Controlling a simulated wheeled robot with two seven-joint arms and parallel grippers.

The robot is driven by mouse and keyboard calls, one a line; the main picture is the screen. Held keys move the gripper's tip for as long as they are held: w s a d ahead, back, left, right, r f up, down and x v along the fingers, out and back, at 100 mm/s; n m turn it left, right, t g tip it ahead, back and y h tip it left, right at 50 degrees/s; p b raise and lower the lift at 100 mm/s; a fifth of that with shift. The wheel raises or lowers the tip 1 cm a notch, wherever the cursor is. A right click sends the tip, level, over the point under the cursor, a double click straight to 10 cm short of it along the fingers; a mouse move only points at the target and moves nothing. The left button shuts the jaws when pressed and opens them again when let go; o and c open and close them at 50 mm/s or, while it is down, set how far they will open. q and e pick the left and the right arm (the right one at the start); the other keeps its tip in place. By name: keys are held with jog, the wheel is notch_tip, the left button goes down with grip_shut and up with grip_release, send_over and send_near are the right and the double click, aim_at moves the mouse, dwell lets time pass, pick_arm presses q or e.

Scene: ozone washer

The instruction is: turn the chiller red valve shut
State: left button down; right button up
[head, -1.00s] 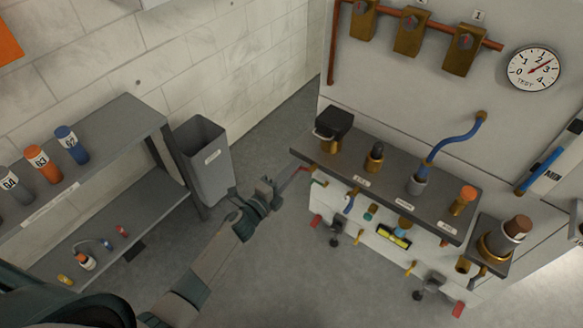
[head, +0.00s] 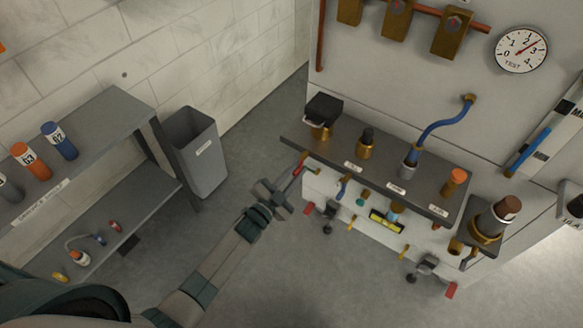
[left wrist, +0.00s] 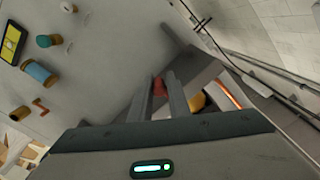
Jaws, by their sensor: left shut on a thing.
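The chiller's red valve handle (head: 298,169) is at the left end of the bench on the white cabinet, just below the dark shelf edge. My left gripper (head: 288,184) reaches it from the lower left. In the left wrist view, the two grey fingers of my left gripper (left wrist: 161,88) are shut on the red handle (left wrist: 159,87), and only a small red part shows between them. The rest of the handle and its pivot are hidden there. My right gripper is not in view.
The dark shelf (head: 375,185) carries several brass fittings and a blue hose (head: 440,122). A grey bin (head: 198,150) and a grey rack (head: 95,125) stand left. Open floor lies below my arm.

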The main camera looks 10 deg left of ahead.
pick_arm(q)
jog(key=shift+s+d+f+n, duration=0.15)
jog(key=shift+s+d+n, duration=0.15)
jog(key=shift+d+n, duration=0.6)
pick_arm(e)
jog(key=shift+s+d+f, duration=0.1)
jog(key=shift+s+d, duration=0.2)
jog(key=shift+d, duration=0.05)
pick_arm(q)
jog(key=shift+a+n, duration=0.2)
jog(key=shift+n, duration=0.1)
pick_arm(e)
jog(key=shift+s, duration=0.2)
pick_arm(q)
jog(key=c, duration=1.9)
grip_release()
jog(key=shift+o, duration=0.8)
jog(key=shift+d, duration=0.1)
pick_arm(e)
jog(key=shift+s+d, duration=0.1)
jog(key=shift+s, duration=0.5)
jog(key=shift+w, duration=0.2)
